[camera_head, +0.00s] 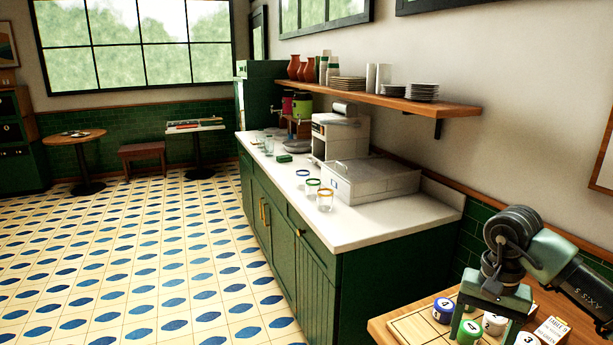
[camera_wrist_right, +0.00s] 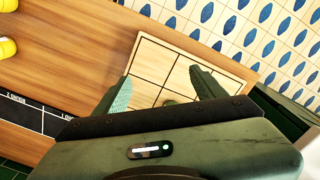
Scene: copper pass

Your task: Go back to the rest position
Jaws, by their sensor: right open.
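My right gripper (camera_head: 486,318) is at the lower right of the head view, above a wooden table (camera_head: 384,333). In the right wrist view the gripper (camera_wrist_right: 160,78) has its two green fingers spread apart over a wooden board (camera_wrist_right: 180,68) with dark grid lines. Nothing shows held between the fingertips. A small dark green shape shows low between the fingers, and I cannot tell what it is. My left gripper is in neither view.
Numbered round pieces, one blue (camera_head: 443,310) and one green (camera_head: 469,333), stand near the gripper beside a lettered card (camera_head: 552,331). A green counter with glasses (camera_head: 325,200) and a white box (camera_head: 371,180) stands behind. The tiled floor (camera_head: 130,270) at left is clear.

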